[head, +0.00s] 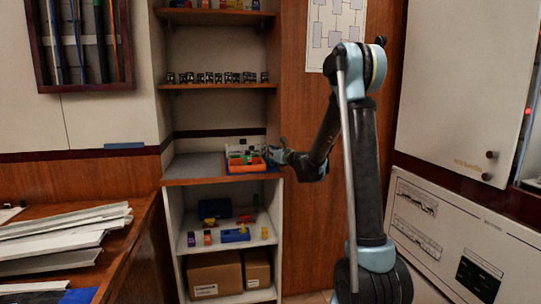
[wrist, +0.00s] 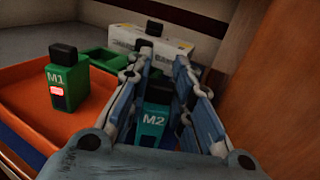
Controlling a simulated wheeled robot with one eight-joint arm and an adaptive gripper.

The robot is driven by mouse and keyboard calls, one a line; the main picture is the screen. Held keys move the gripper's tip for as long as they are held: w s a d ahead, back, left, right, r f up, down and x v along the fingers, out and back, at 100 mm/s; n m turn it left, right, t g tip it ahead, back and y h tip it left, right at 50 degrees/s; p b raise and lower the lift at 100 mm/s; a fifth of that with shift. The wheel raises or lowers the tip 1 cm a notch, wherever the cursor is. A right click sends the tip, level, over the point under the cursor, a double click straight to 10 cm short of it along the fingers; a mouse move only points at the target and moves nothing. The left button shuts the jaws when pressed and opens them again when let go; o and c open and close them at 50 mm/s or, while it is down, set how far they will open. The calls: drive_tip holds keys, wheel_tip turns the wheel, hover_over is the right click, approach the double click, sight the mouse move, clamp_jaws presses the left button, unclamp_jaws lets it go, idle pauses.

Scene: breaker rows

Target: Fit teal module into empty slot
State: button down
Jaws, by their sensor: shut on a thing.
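The teal module (wrist: 152,122), marked M2 with a black top, is between the fingers of my gripper (wrist: 161,68) in the wrist view. The gripper is shut on it. The module appears upright, over or in the right part of the orange tray (wrist: 25,92); I cannot tell whether it touches the tray. In the head view my gripper (head: 271,155) is at the right end of the orange tray (head: 240,168) on the shelf counter. I cannot make out an empty slot in either view.
A green module (wrist: 68,82) marked M1 stands in the tray, left of my gripper. Green parts (wrist: 105,62) and a white lettered box (wrist: 125,45) lie behind. A wooden panel (wrist: 275,80) is close on the right. Stacked white strips (head: 60,240) cover the left bench.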

drive_tip(key=shift+w+d+f, duration=0.1)
drive_tip(key=shift+w+f, duration=0.05)
drive_tip(key=shift+f, duration=0.2)
drive_tip(key=shift+f, duration=0.1)
drive_tip(key=c, duration=1.4)
unclamp_jaws()
drive_tip(key=v, duration=1)
drive_tip(key=shift+s+d, duration=0.6)
drive_tip(key=shift+s, duration=0.3)
